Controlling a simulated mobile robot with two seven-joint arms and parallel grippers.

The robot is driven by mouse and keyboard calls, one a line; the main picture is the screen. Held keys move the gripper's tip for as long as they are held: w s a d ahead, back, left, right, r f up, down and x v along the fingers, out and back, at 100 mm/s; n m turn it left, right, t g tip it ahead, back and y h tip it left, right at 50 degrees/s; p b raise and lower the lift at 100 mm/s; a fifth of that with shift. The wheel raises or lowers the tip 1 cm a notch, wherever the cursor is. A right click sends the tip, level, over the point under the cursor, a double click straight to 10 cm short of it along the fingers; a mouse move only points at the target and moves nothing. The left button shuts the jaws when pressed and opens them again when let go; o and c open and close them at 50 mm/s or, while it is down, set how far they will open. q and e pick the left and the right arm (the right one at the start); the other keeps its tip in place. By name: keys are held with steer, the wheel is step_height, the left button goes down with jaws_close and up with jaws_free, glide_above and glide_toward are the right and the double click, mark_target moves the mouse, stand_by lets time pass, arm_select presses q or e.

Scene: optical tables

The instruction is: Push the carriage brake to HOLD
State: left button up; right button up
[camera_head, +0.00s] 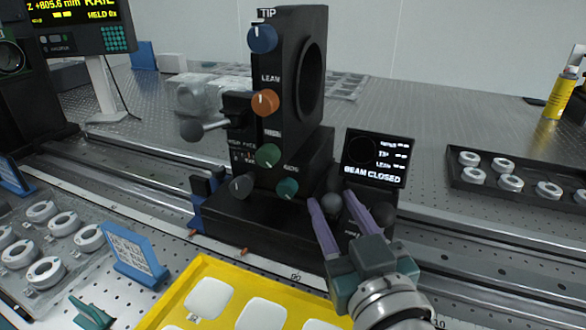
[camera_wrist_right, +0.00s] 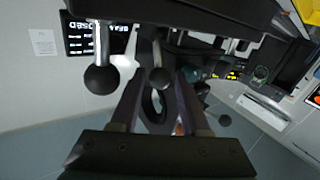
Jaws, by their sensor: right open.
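The black carriage (camera_head: 245,215) stands on the rail, with a tall knobbed mount on top. A dark ball knob (camera_head: 332,206) is at its right front; in the wrist view a ball on a metal stem (camera_wrist_right: 159,78) shows between my fingers. A second ball-ended lever (camera_head: 383,213) is just to the right; it appears left of my fingers in the wrist view (camera_wrist_right: 101,78). Which one is the brake I cannot tell from the blurred labels. My right gripper (camera_head: 331,199) is open, its purple fingers on either side of the first knob; contact is unclear. My left gripper is out of view.
A small screen (camera_head: 376,158) reading BEAM CLOSED stands close behind the gripper. A third ball lever (camera_head: 192,130) sticks out left of the mount. A yellow tray (camera_head: 180,285) lies in front of the rail. A dark tray of rings (camera_head: 500,202) is at right.

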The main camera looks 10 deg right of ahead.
jaws_close()
stand_by(0.3)
